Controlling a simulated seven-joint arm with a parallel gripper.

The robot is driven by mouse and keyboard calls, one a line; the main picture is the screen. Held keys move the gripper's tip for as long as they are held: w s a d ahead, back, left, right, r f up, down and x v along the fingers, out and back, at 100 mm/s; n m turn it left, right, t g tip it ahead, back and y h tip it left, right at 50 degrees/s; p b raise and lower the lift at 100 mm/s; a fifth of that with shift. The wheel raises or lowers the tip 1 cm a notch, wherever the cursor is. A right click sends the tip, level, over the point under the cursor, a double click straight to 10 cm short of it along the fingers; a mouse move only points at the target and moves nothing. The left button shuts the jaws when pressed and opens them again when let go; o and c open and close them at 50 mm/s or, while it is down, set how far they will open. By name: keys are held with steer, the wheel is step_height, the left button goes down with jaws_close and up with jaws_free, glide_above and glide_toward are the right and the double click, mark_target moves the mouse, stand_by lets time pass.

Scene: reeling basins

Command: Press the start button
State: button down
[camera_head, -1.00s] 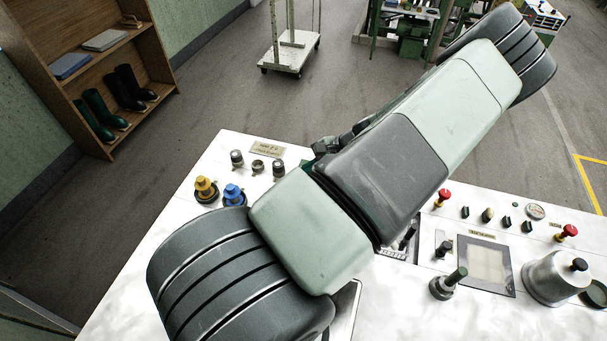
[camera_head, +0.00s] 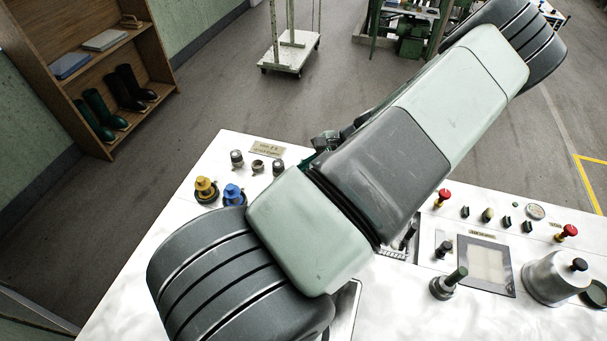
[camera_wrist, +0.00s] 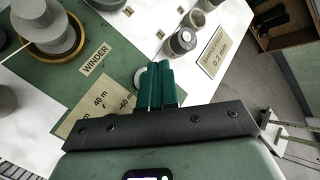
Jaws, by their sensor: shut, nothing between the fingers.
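In the wrist view my gripper (camera_wrist: 158,68) has its two green fingers together with nothing between them. The fingertips are over the panel, close to a pale round disc (camera_wrist: 139,78) that they partly cover; I cannot tell whether they touch it. I cannot tell whether this disc is the start button, and no readable start label shows. A "WINDER" plate (camera_wrist: 95,58) and a plate reading 40 m and 60 m (camera_wrist: 100,103) lie beside it on a green area. In the head view my arm hides the fingertips.
Grey knobs (camera_wrist: 183,40) stand just beyond the fingers. In the head view a yellow knob (camera_head: 205,189), a blue knob (camera_head: 233,194), red buttons (camera_head: 443,197), a lever (camera_head: 449,284) and a metal pot (camera_head: 553,278) rise from the white panel.

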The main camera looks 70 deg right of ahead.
steer(key=shift+r, duration=2.45)
